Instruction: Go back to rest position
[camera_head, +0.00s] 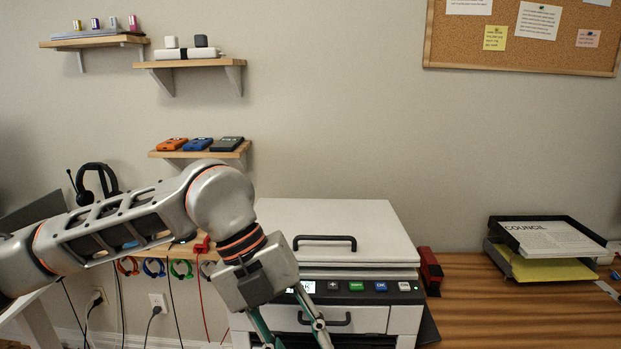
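My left arm comes in from the left. My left gripper (292,328) hangs down in front of the printer's left front, beside its button panel. Its two fingers spread apart toward the bottom edge, and the fingertips are cut off by the frame. Nothing shows between the visible parts of the fingers. The white printer (335,232) stands on the wooden desk (500,305) with its lid down. The gripper covers part of its front. My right arm and gripper are not in view.
A document tray (545,238) with papers stands on the right of the desk. A red stapler-like object (430,270) is beside the printer. Wall shelves (200,150) and a headset (95,182) are at the left. Cables hang below. The desk's front right is clear.

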